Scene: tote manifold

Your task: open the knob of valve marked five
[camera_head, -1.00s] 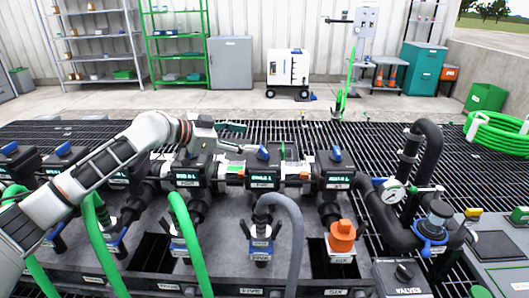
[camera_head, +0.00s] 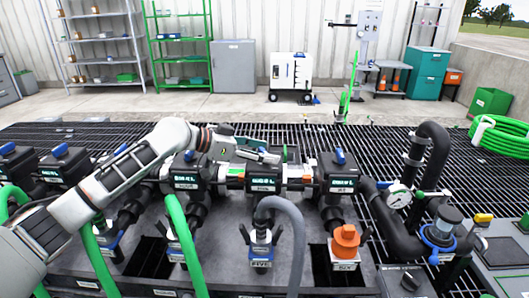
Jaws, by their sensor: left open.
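The valve marked five (camera_head: 263,183) is the black valve body in line with the FIVE port (camera_head: 261,263), which has a grey hose on it. Its blue knob, seen on top earlier, is mostly hidden behind my left gripper (camera_head: 268,156). The left gripper is open, with its fingers at the top of this valve; I cannot tell whether they touch the knob. My right gripper is out of view.
Similar valves stand close on both sides: one to the left (camera_head: 186,180) and one to the right with a blue knob (camera_head: 340,156). An orange cap (camera_head: 346,236) sits on port SIX. A pressure gauge (camera_head: 398,197) and black pipes stand at right.

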